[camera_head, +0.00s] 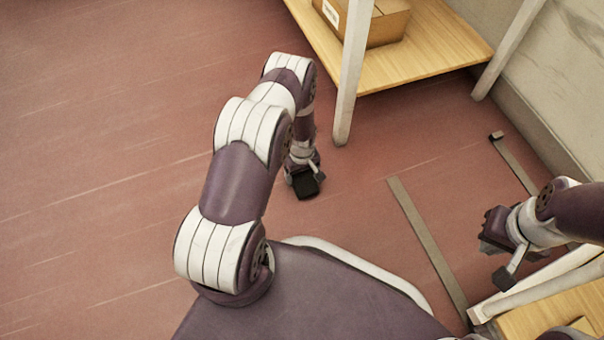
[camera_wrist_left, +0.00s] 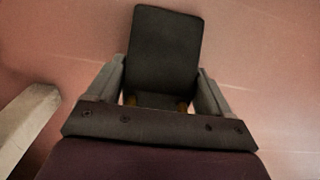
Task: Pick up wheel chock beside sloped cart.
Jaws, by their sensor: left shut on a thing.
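The wheel chock (camera_head: 307,187) is a small black block at my left gripper (camera_head: 304,178), over the red floor near a white leg of the wooden cart (camera_head: 430,58). In the left wrist view the chock (camera_wrist_left: 165,48) stands out between the two grey fingers of my left gripper (camera_wrist_left: 162,88), which are shut on it. Whether the chock touches the floor I cannot tell. My right gripper (camera_head: 497,258) is at the right with its fingers apart and nothing between them.
A cardboard box (camera_head: 375,20) sits on the cart. A second wooden surface with a white frame (camera_head: 540,285) is at the lower right, below my right gripper. Grey strips (camera_head: 428,245) lie on the floor. The floor at the left is clear.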

